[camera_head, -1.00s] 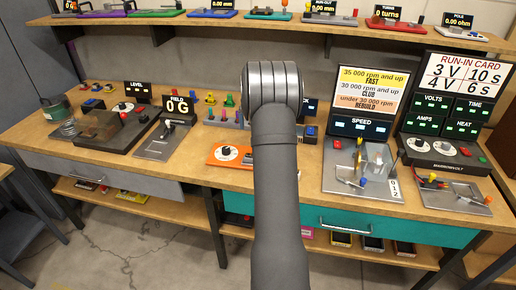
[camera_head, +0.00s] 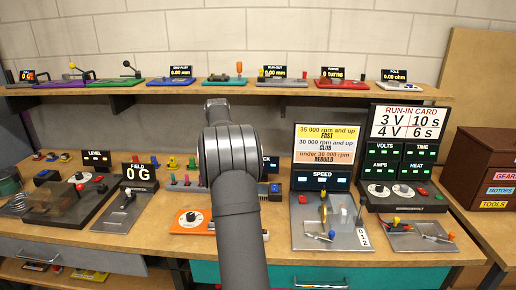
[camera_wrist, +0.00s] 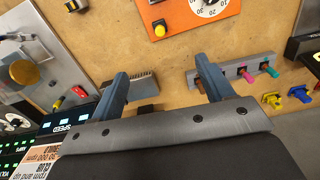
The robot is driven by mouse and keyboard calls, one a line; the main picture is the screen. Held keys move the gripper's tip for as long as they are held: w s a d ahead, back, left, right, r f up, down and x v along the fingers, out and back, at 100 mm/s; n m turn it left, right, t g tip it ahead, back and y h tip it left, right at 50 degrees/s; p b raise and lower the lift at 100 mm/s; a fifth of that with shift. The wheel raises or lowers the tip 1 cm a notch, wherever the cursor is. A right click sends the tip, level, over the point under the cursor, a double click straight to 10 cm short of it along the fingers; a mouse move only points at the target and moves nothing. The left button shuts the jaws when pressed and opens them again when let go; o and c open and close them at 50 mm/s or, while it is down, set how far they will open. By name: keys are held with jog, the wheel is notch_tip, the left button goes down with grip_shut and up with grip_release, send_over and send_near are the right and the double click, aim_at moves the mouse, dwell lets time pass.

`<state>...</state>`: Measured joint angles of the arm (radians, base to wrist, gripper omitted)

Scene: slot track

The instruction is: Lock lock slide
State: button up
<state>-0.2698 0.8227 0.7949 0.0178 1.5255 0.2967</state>
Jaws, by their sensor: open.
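I cannot tell which part is the lock slide. My gripper shows in the wrist view (camera_wrist: 160,67) with its two blue-grey fingers apart and nothing held between them. A small grey ribbed block (camera_wrist: 145,80) shows between the fingers on the bench, apart from them as far as I can see. In the head view my arm hides the gripper and part of the bench. The orange panel with a white dial (camera_head: 178,226) lies just left of my arm; it also shows at the top of the wrist view (camera_wrist: 165,22).
A rack with coloured pegs (camera_wrist: 225,75) lies near the right finger. The SPEED station (camera_head: 304,236) with small levers stands right of my arm, the FIELD station (camera_head: 110,217) to the left. The RUN-IN CARD station (camera_head: 408,200) is farther right. A shelf (camera_head: 330,90) of small devices runs behind.

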jog(key=d+f+m+y, duration=0.1)
jog(key=d+m, duration=0.1)
jog(key=s+d+f+m+y, duration=0.1)
jog(key=d+f+m, duration=0.1)
jog(key=m, duration=0.1)
jog(key=s+d+f+m+y, duration=0.1)
jog(key=d+f+m+y, duration=0.1)
jog(key=shift+f+m+g, duration=0.25)
jog(key=shift+m+g, duration=0.05)
jog(key=c, duration=1.4)
jog(key=d+f+m+y, duration=0.1)
jog(key=d+m, duration=0.1)
jog(key=m, duration=0.2)
jog(key=s+d+f+m+t+y, duration=0.1)
jog(key=d+m, duration=0.2)
jog(key=s+d+f+m+t+y, duration=0.1)
jog(key=d+m+y, duration=0.1)
jog(key=m, duration=0.2)
jog(key=shift+d+f+m, duration=0.15)
jog(key=shift+d+m, duration=0.1)
jog(key=shift+m, duration=0.05)
grip_shut()
jog(key=shift+d+f+m+t, duration=0.15)
jog(key=shift+d+m+t, duration=0.3)
jog(key=shift+m, duration=0.25)
